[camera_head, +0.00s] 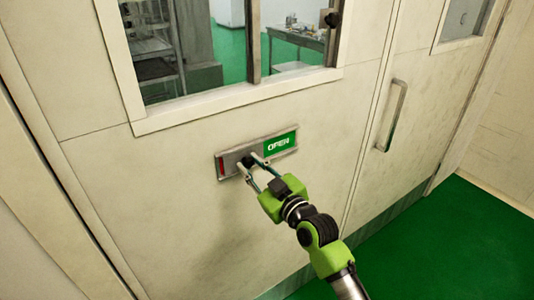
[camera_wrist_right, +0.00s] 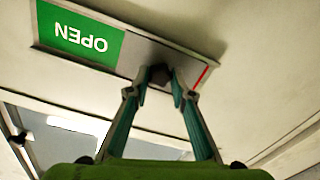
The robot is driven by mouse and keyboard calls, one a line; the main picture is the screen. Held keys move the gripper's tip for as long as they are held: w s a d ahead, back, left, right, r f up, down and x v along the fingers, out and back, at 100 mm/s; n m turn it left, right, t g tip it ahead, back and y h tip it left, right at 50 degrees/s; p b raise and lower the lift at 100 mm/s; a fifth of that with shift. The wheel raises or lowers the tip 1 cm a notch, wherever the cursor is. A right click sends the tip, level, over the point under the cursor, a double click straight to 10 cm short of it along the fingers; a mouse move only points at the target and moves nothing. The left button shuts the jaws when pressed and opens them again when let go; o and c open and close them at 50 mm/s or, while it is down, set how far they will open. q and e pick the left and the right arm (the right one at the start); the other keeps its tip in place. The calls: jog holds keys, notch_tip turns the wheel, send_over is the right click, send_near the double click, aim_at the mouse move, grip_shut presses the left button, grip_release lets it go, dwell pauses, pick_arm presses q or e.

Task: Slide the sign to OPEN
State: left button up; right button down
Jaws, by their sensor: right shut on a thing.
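The sign (camera_head: 281,144) is fixed on the pale door below its window. Its green OPEN field shows on the right, with a thin red strip at the far left end. A grey sliding plate (camera_head: 231,160) with a dark knob covers the left part. My right gripper (camera_head: 254,164) is at the plate, its fingers shut on the dark knob. In the right wrist view the sign appears upside down, with the green OPEN field (camera_wrist_right: 80,33) at left and the knob (camera_wrist_right: 159,75) between the fingertips. My left gripper is not in view.
The door (camera_head: 150,190) is flat and clear around the sign. A window frame (camera_head: 240,98) runs above it. A vertical door handle (camera_head: 392,115) stands to the right. Green floor (camera_head: 450,250) is at lower right.

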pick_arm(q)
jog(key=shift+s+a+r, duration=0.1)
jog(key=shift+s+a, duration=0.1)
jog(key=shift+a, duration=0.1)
pick_arm(e)
jog(key=shift+s+a, duration=0.45)
jog(key=shift+a, duration=0.2)
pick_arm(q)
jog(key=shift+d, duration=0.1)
pick_arm(e)
jog(key=shift+f, duration=0.1)
jog(key=c, duration=1.8)
grip_release()
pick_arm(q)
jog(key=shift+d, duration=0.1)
pick_arm(e)
jog(key=shift+o, duration=0.2)
jog(key=shift+a, duration=0.1)
jog(key=shift+s+d, duration=0.1)
jog(key=shift+d, duration=0.15)
jog(key=v, duration=1.1)
jog(key=shift+s, duration=0.4)
